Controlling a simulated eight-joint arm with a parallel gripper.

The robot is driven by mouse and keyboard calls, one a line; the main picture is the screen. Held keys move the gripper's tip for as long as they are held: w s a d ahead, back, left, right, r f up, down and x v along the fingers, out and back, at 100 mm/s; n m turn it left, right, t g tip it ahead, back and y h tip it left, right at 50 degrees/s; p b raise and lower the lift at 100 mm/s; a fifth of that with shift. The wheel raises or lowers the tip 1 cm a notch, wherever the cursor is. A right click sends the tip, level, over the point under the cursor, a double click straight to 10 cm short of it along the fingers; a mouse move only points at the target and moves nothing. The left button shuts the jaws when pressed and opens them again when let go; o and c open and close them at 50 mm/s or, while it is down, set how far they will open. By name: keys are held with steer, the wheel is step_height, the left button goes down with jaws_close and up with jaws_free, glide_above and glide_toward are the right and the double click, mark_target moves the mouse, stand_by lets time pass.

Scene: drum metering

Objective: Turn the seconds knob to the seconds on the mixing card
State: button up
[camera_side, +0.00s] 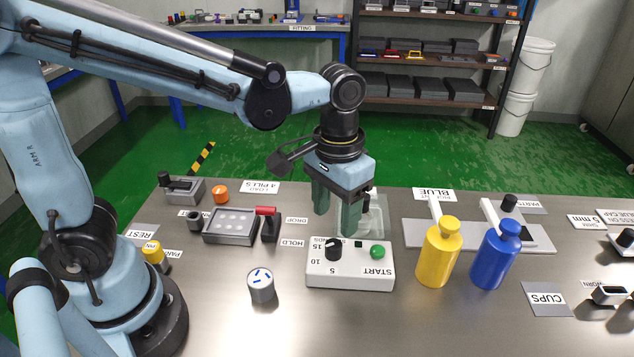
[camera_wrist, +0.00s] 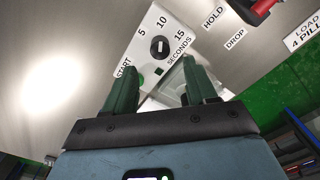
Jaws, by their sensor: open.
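A white timer box (camera_side: 350,278) stands on the steel table, with a black seconds knob (camera_side: 333,249) and a green START button (camera_side: 377,251). The numbers 5, 10 and 15 are printed around the knob. In the wrist view my gripper (camera_wrist: 161,66) frames the knob side of the box without touching the knob. I cannot make out a mixing card with seconds on it.
A yellow bottle (camera_side: 438,255) and a blue bottle (camera_side: 496,257) stand right of the box. A clear tray (camera_side: 374,222) lies behind it. A grey cup with blue marks (camera_side: 261,287) stands at front left.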

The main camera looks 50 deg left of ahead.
mark_target(334, 243)
steer(key=shift+r, duration=2.55)
steer(key=s+a+f+t, duration=0.2)
steer(key=s+a+t, duration=0.1)
steer(key=a+t, duration=0.4)
steer(key=shift+a+f, duration=0.4)
steer(key=shift+a, duration=1.4)
